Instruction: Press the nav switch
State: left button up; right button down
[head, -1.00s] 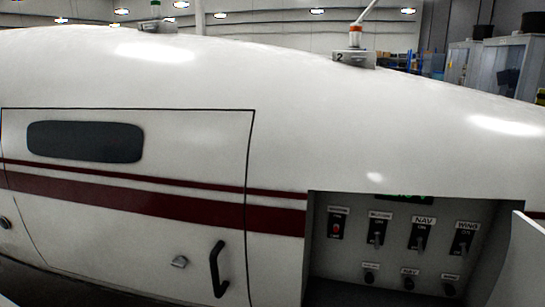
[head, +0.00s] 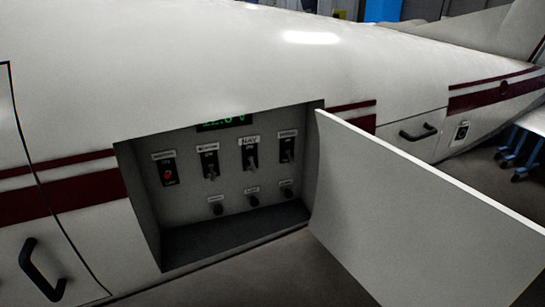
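The nav switch (head: 251,157) is a toggle on a black plate under a white NAV label, inside an open recessed panel (head: 222,175) in the white fuselage. It is the third in the upper row. A master-like switch with a red part (head: 168,173) is at the left of the row, with other toggles (head: 211,166) and (head: 287,148) on either side of the nav switch. Several small dark knobs (head: 252,200) sit below. Neither of my grippers shows in the head view.
The open white panel door (head: 415,215) sticks out to the right of the recess. A green-lit display (head: 225,123) is at the recess top. A black door handle (head: 42,272) is at lower left, another handle (head: 418,132) at right. Blue wheeled stands (head: 520,155) are at far right.

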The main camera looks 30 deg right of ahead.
aim_at(254, 169)
jog(key=i+z, duration=0.15)
jog(key=z, duration=0.2)
jog(key=i+z, duration=0.15)
jog(key=z, duration=0.2)
